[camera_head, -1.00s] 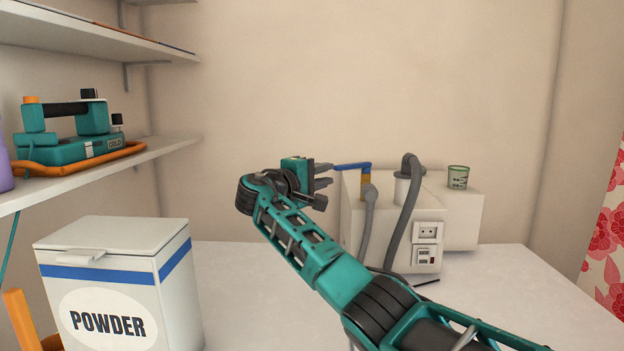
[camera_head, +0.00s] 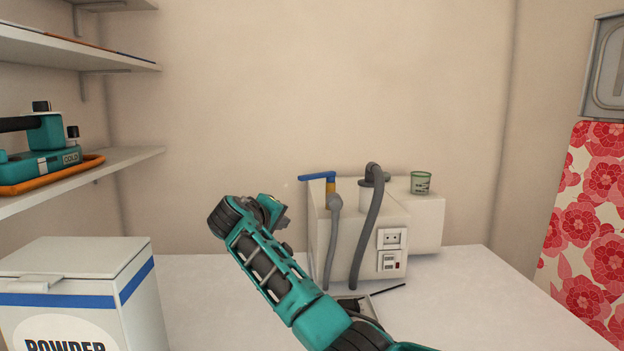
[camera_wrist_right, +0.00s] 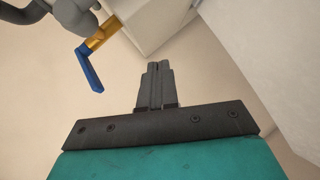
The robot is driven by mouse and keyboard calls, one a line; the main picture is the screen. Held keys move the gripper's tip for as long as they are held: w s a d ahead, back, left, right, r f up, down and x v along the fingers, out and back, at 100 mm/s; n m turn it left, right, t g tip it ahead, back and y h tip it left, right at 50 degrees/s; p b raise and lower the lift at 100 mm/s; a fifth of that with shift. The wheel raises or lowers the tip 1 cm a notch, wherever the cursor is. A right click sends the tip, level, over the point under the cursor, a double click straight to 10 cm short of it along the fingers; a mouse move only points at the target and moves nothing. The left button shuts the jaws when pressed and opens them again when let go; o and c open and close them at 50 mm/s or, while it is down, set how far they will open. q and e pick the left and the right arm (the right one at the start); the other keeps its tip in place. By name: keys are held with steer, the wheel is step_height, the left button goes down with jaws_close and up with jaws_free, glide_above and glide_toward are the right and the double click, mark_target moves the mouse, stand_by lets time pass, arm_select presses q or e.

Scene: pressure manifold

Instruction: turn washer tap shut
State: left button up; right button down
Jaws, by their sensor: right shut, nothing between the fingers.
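The washer tap has a blue lever (camera_head: 317,177) on a brass body (camera_head: 331,188). The lever points left, roughly level, out past the white box. In the right wrist view the blue lever (camera_wrist_right: 91,70) and brass body (camera_wrist_right: 103,34) are at the upper left. A grey hose fitting adjoins the brass. My right gripper (camera_wrist_right: 158,68) is shut and empty, its fingertips to the right of the lever in that view and apart from it. In the head view my right gripper (camera_head: 275,210) is below and left of the lever, its fingers mostly hidden. My left gripper is out of view.
Grey hoses (camera_head: 366,240) rise before the white box (camera_head: 352,225), with a green-patterned cup (camera_head: 421,183) on top. A powder bin (camera_head: 80,285) stands at left, below a shelf (camera_head: 120,163) holding a teal device (camera_head: 45,160). The counter at right is clear.

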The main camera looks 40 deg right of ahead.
step_height(320, 180, down, 5)
steer(key=m+t+y+p, duration=0.2)
steer(key=m+y, duration=0.2)
steer(key=y, duration=0.2)
steer(key=m+t+y+p, duration=0.5)
steer(key=m+t, duration=0.4)
steer(key=m, duration=0.7)
glide_toward(313, 179)
steer(key=w, duration=0.7)
steer(key=shift+r, duration=0.1)
steer(key=shift+d, duration=0.1)
